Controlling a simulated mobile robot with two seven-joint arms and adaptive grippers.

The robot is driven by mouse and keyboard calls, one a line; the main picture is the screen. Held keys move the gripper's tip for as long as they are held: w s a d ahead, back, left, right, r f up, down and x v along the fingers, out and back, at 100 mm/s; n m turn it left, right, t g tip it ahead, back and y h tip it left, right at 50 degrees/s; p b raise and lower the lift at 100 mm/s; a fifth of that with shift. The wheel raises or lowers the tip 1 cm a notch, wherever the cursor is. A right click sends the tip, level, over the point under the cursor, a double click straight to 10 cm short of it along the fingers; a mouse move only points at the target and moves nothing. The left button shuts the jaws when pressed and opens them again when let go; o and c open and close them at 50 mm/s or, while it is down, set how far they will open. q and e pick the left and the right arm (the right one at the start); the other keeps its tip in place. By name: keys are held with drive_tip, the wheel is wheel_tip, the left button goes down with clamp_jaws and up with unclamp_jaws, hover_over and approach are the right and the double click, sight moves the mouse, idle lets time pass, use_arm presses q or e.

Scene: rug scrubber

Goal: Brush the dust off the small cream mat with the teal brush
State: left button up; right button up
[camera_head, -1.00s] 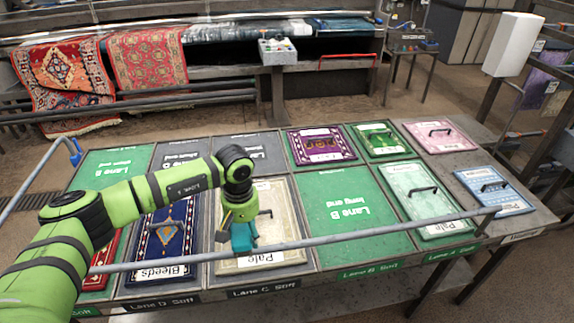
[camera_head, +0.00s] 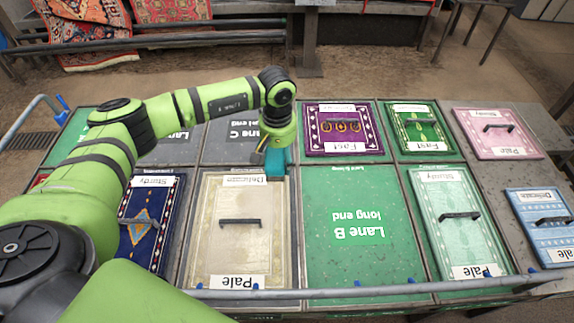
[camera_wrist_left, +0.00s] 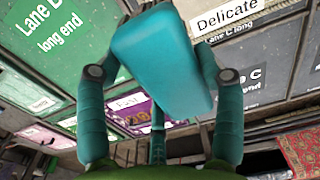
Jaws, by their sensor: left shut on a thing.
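The small cream mat (camera_head: 217,228) lies on the table in the head view. It has a dark handle (camera_head: 240,222), a Delicate label at its far end and a Pale label at its near end. My left gripper (camera_head: 277,148) is shut on the teal brush (camera_head: 276,167) at the mat's far right corner, beside the Delicate label. The brush fills the middle of the left wrist view (camera_wrist_left: 160,60), between the fingers. I cannot tell whether its bristles touch the mat. Faint mottling shows on the mat; I cannot tell whether it is dust. My right gripper is out of view.
A dark blue mat (camera_head: 140,205) lies left of the cream mat. The bare green Lane B panel (camera_head: 350,255) is to its right. Purple (camera_head: 342,144), green (camera_head: 418,139), pale green (camera_head: 450,190), pink (camera_head: 520,146) and light blue (camera_head: 545,238) mats lie farther right. A rail (camera_head: 400,289) crosses the near edge.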

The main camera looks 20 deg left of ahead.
use_arm(q)
drive_tip(key=f+b, duration=0.2)
drive_tip(key=f, duration=0.1)
drive_tip(key=f+b, duration=0.3)
drive_tip(key=s+f+b, duration=0.1)
drive_tip(key=f+b, duration=0.1)
drive_tip(key=f, duration=0.1)
drive_tip(key=shift+s+f+b, duration=0.1)
drive_tip(key=shift+b, duration=0.25)
drive_tip(key=shift+w+f, duration=0.2)
drive_tip(key=shift+f, duration=0.05)
drive_tip(key=shift+f+b, duration=0.3)
drive_tip(key=shift+f, duration=0.05)
drive_tip(key=shift+s+f, duration=0.15)
drive_tip(key=shift+f, duration=0.15)
wheel_tip(320, 180, down, 2)
drive_tip(key=shift+b, duration=0.75)
drive_tip(key=shift+f, duration=0.65)
drive_tip(key=shift+r, duration=0.1)
drive_tip(key=shift+b, duration=0.35)
